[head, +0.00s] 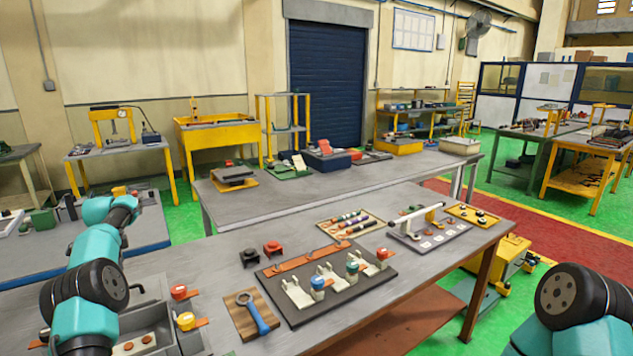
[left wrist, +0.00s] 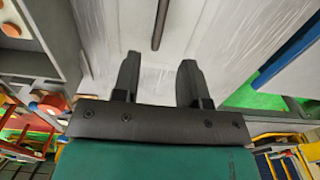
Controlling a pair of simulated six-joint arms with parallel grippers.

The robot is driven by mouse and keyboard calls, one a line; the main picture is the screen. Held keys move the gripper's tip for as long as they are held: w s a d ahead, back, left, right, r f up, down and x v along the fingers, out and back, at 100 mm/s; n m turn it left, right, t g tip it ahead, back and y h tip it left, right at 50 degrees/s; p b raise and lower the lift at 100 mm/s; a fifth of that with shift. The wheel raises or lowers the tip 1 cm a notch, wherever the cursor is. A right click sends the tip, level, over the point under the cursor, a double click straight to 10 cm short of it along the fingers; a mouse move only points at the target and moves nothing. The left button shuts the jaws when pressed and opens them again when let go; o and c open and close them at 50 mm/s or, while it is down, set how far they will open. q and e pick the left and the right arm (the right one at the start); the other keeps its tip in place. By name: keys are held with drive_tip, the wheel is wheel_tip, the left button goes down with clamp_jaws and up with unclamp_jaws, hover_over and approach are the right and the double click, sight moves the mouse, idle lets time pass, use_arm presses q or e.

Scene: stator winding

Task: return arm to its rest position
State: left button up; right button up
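My left gripper (left wrist: 158,80) shows in the left wrist view with its two dark fingers apart and nothing between them. A pale grey surface lies beyond the fingertips, with a thin dark bar above the gap. In the head view my left arm comes in at the left edge of the workbench (head: 215,262), but its fingers cannot be made out there. My right arm shows only as a piece at the bottom right corner of the head view, and its gripper is out of the picture.
A dark board (head: 354,301) with pale fixtures stands on the bench. A blue-handled wrench (head: 258,317) lies on a wooden board left of it. A grey bin (head: 138,323) and red and yellow knobs are beside my left arm. A white-bar rig (head: 407,218) stands farther back.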

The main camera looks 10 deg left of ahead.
use_arm(q)
wheel_tip(320, 180, down, 10)
drive_tip(key=shift+r, duration=0.1)
wheel_tip(320, 180, up, 9)
drive_tip(key=shift+r, duration=0.2)
drive_tip(key=shift+w+d+r+n, duration=0.15)
drive_tip(key=shift+w+d, duration=0.1)
drive_tip(key=shift+d, duration=0.25)
drive_tip(key=shift+w+d+r+n, duration=0.1)
drive_tip(key=shift+w+d+r, duration=0.1)
drive_tip(key=shift+d, duration=0.25)
drive_tip(key=shift+w+d+r+n, duration=0.15)
drive_tip(key=shift+w+d, duration=0.1)
drive_tip(key=shift+d, duration=0.25)
idle(1.0)
